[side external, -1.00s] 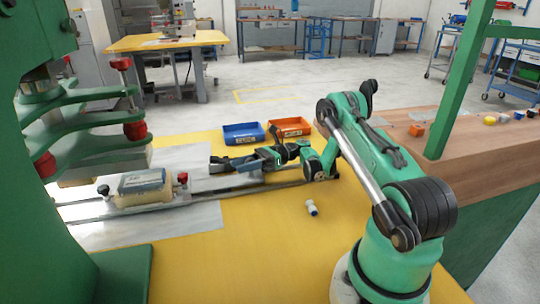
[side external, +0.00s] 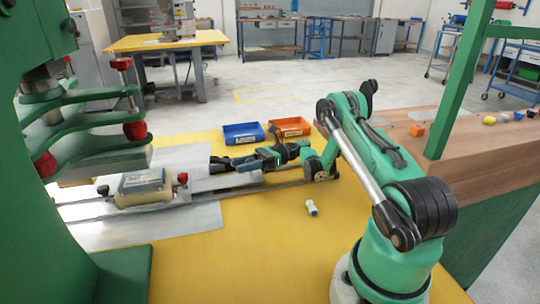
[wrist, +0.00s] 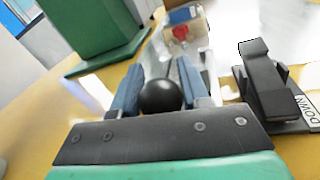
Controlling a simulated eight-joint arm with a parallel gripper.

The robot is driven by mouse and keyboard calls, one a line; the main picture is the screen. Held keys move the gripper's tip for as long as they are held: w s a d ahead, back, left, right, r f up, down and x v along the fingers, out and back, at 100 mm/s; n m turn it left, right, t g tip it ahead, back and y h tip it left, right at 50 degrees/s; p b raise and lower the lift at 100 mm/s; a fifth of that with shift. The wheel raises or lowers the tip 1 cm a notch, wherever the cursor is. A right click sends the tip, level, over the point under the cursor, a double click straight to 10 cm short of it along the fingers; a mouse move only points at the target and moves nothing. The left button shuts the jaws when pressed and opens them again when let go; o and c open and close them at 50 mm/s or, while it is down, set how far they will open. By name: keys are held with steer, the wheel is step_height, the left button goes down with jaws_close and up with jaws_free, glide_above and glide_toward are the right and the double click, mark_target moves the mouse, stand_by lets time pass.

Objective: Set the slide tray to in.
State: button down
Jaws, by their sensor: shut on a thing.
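The slide tray (side external: 207,184) is a pale metal plate on rails at the left of the yellow table. It carries a beige block fixture (side external: 145,188) with a red knob at its right end. The fixture also shows at the top of the wrist view (wrist: 186,22). My gripper (side external: 216,163) is low at the tray's right end. In the wrist view its two blue fingers (wrist: 160,94) are shut on a black ball knob (wrist: 160,98). The knob is hidden behind my gripper in the side view.
A green press (side external: 85,125) with red knobs stands at the left, over the tray's far end. A black lever (wrist: 265,88) marked DOWN is right of my fingers. A blue bin (side external: 243,133), an orange bin (side external: 290,127) and a small white bottle (side external: 312,208) are nearby.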

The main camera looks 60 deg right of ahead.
mark_target(213, 181)
stand_by(0.3)
steer(key=x, duration=0.4)
steer(key=w+d+x, duration=0.1)
steer(key=x, duration=0.3)
steer(key=w+x, duration=0.1)
steer(key=x, duration=0.3)
steer(key=shift+w+a, duration=0.1)
steer(key=shift+w, duration=0.2)
steer(key=shift+c, duration=2.4)
jaws_free()
steer(key=shift+v, duration=2.8)
